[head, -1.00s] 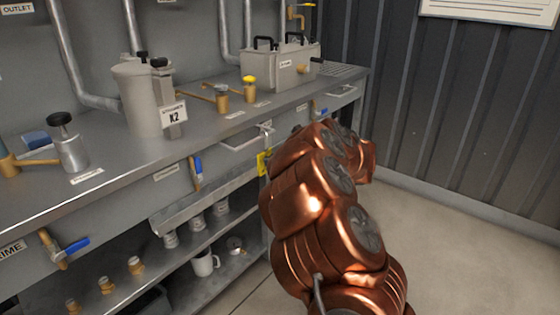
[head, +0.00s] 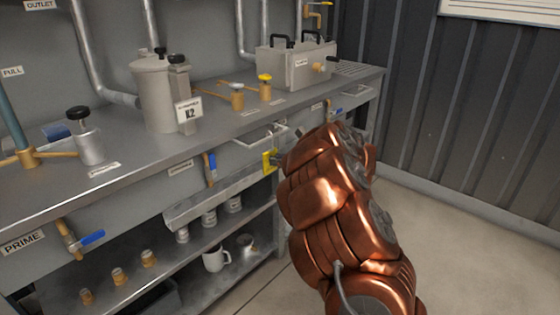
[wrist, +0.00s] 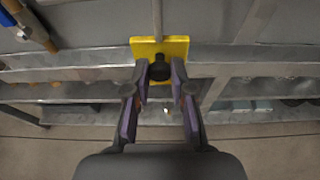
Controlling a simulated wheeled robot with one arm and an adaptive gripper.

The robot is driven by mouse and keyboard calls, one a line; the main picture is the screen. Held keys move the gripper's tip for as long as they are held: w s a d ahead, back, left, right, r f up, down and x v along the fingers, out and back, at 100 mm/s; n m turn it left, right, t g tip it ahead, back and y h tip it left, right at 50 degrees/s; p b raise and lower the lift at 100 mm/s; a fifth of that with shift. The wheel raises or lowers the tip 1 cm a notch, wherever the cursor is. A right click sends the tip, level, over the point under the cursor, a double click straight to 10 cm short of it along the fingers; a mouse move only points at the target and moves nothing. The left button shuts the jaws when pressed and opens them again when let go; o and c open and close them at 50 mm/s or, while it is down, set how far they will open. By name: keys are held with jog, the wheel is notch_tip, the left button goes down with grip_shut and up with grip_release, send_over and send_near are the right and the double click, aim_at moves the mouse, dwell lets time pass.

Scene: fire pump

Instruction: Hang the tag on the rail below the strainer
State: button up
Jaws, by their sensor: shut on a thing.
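My gripper (wrist: 162,88) has its two purple-padded fingers around a dark knob on the yellow tag (wrist: 160,45). In the head view the tag (head: 269,161) is upright in front of the bench, just below a pale bar rail (head: 262,138); I cannot tell whether they touch. The gripper is mostly hidden behind my copper arm there. A grey canister (head: 155,95), apparently the strainer, stands on the bench beside a K2 sign (head: 188,110). A thin rod shows above the tag in the wrist view.
A blue-handled valve (head: 211,166) hangs left of the tag on the bench front. A sloped metal trough (head: 215,198) juts out below. A white mug (head: 215,258) and small fittings stand on the lower shelf. Open floor lies at right.

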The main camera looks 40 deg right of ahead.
jog(key=shift+f, duration=0.15)
jog(key=o, duration=0.9)
jog(key=shift+s, duration=0.1)
jog(key=v, duration=1.1)
jog(key=shift+s+d, duration=0.1)
jog(key=shift+s, duration=0.3)
